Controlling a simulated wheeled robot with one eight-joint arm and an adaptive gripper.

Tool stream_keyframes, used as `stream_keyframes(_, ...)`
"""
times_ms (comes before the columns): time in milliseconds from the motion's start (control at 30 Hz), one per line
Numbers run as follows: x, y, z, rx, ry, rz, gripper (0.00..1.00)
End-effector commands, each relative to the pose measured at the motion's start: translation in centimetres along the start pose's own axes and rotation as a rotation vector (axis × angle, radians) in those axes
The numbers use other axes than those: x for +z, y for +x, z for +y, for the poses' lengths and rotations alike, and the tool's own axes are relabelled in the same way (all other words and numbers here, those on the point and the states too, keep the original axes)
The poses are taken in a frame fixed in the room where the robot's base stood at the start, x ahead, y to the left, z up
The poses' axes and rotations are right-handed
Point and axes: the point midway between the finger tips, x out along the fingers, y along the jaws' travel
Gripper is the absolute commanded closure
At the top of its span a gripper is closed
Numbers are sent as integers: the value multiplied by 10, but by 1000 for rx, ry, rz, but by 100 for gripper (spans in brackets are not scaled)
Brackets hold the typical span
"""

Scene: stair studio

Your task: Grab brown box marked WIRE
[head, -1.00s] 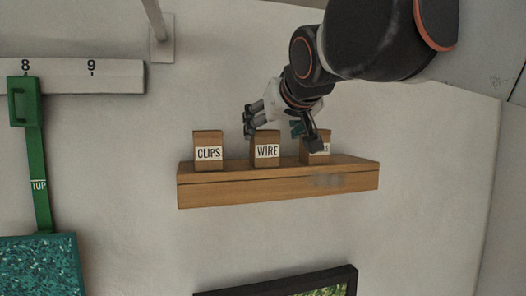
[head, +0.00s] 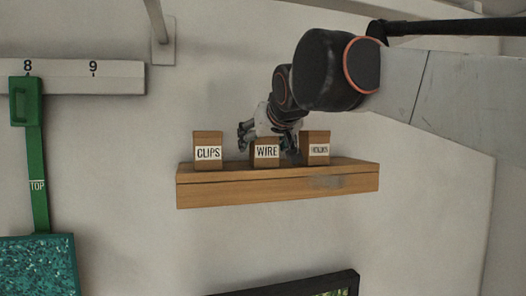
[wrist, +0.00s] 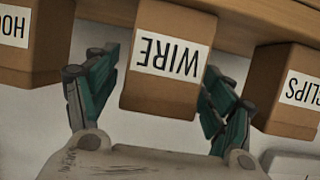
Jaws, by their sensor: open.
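The brown box marked WIRE (head: 266,152) stands upright on the wooden shelf (head: 280,187), between two similar boxes. My gripper (head: 268,142) is open at this box, reaching over it from above in the head view and covering its upper part. In the wrist view the WIRE box (wrist: 160,95) shows upside down between my two green-padded gripper fingers (wrist: 160,92), one on each side. The right finger in that view is very close to the box; I cannot tell whether it touches.
A brown box marked CLIPS (head: 208,153) stands left of WIRE, and a third box (head: 316,148), its label starting HO in the wrist view, stands right. Both are close to my fingers. A picture frame (head: 290,286) hangs below the shelf; a green strap (head: 37,170) hangs at left.

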Motion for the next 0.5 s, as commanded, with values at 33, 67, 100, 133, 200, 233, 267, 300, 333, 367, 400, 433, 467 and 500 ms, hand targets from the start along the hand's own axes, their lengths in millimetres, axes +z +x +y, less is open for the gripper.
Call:
stream_keyframes(33,0,0,0,0,0,0,25)
stream_keyframes(67,0,0,0,0,0,0,32)
stream_keyframes(100,0,0,0,0,0,0,41)
stream_keyframes(133,0,0,0,0,0,0,48)
stream_keyframes(200,0,0,0,0,0,0,64)
stream_keyframes(233,0,0,0,0,0,0,70)
stream_keyframes(267,0,0,0,0,0,0,75)
stream_keyframes(300,0,0,0,0,0,0,75)
stream_keyframes(333,0,0,0,0,0,0,75)
stream_keyframes(367,0,0,0,0,0,0,75)
stream_keyframes(400,0,0,0,0,0,0,75)
stream_keyframes(433,0,0,0,0,0,0,75)
stream_keyframes(467,0,0,0,0,0,0,75)
stream_keyframes(500,0,0,0,0,0,0,75)
